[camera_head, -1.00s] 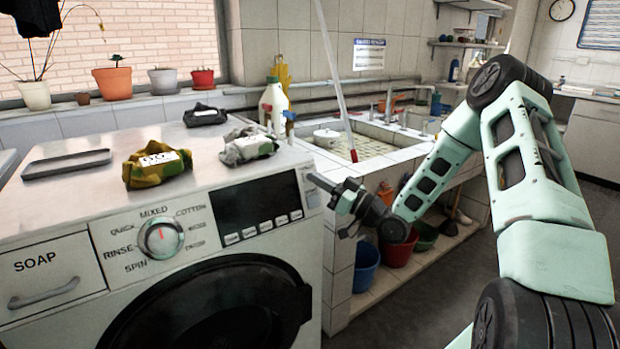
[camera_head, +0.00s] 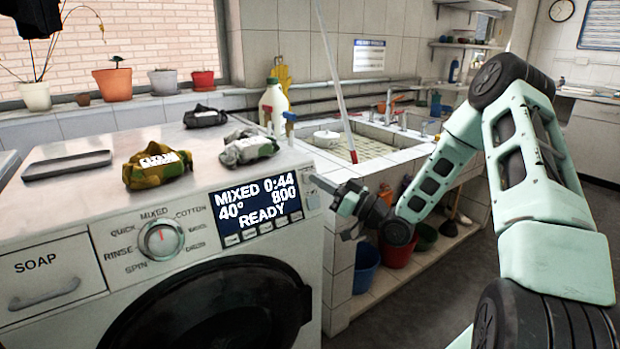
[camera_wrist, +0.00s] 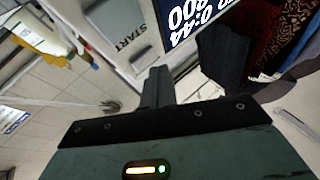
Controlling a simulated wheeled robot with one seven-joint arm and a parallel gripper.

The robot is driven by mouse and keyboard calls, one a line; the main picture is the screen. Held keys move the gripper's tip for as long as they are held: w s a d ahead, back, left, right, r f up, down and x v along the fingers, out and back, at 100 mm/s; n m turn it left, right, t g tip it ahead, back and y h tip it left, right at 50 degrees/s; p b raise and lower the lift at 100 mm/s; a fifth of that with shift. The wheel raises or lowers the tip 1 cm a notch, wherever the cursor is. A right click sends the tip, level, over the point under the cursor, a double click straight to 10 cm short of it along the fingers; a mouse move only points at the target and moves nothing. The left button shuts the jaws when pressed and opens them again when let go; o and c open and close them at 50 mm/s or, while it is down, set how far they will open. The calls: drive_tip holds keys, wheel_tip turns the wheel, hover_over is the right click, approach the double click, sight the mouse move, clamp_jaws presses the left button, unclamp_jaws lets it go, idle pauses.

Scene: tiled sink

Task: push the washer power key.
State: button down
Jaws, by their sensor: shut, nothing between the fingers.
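The washer (camera_head: 60,240) stands at the left with a dial (camera_head: 160,239) and a lit display (camera_head: 258,203) reading MIXED, 0:44, 40°, 800, READY. My gripper (camera_head: 314,179) is shut and empty, its fingertips at the panel's right edge, just right of the display. In the wrist view my gripper (camera_wrist: 156,75) points at the panel beside a pale key marked START (camera_wrist: 130,30). I cannot make out the power key; the fingertips may hide it. Whether the tips still touch the panel cannot be told.
Camouflage cloth (camera_head: 157,167), grey cloth (camera_head: 248,148), a dark bundle (camera_head: 205,116) and a shallow tray (camera_head: 67,165) lie on the washer top. A white bottle (camera_head: 274,103) stands behind. The tiled sink (camera_head: 375,140) is to the right, with a blue bucket (camera_head: 366,268) below.

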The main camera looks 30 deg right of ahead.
drive_tip(key=s, duration=0.2)
drive_tip(key=s+r+p, duration=0.1)
drive_tip(key=s+r, duration=0.1)
drive_tip(key=s, duration=0.1)
drive_tip(key=shift+s+d, duration=0.1)
drive_tip(key=shift+s, duration=0.2)
idle(0.6)
